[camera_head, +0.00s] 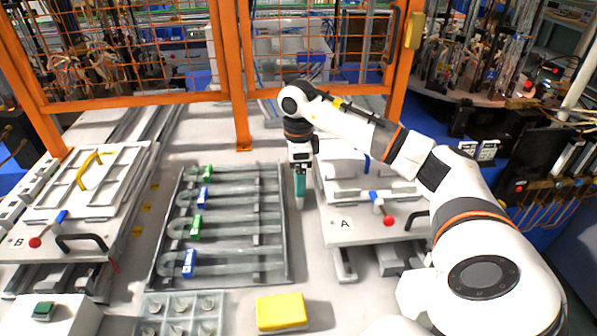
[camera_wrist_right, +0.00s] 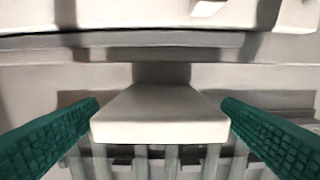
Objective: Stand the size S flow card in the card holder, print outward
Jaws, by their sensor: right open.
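My right gripper (camera_head: 300,190) points down between the grey rack and fixture A. In the right wrist view its green fingers (camera_wrist_right: 162,105) are open, one on each side of a pale block-like piece (camera_wrist_right: 160,120). A gap shows between this piece and each finger. I cannot tell whether it is the flow card or the card holder. No printed size S card can be made out in either view. My left gripper is not in view.
The grey rack (camera_head: 282,262) holds bent tubes with green and blue labelled clips. Fixture A (camera_head: 372,232) is close right of the gripper; fixture B (camera_head: 30,228) is at left. A yellow block (camera_head: 281,311) and a compartment tray (camera_head: 146,304) lie in front.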

